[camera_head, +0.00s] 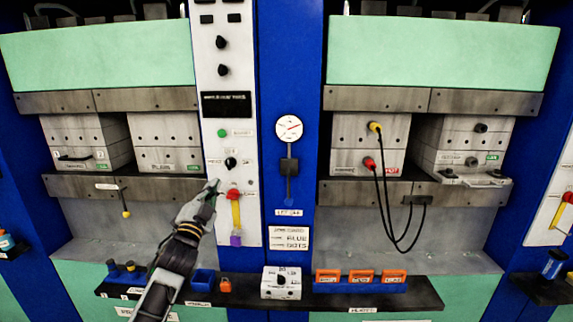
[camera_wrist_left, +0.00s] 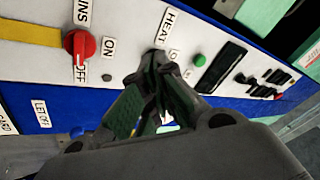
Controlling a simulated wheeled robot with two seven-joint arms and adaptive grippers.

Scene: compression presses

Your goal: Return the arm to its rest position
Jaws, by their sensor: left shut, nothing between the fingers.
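My left arm comes up from the bottom in the head view. My left gripper (camera_head: 212,187) is shut and empty, with its tips just in front of the white control panel (camera_head: 222,110), below the black heat knob (camera_head: 231,163) and left of the red mains switch (camera_head: 234,195). In the left wrist view the gripper (camera_wrist_left: 155,58) has its fingertips together close to the heat label (camera_wrist_left: 168,23); the red mains knob (camera_wrist_left: 79,43) is left of it and a green button (camera_wrist_left: 199,60) right of it. Contact with the panel cannot be told. My right gripper is not in view.
Two presses stand either side of a blue column with a round gauge (camera_head: 289,128). A dark shelf (camera_head: 432,298) below holds orange blocks (camera_head: 361,277), a white dial box (camera_head: 281,283) and a blue bin (camera_head: 203,281). Black cables with a red plug (camera_head: 369,163) hang at the right press.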

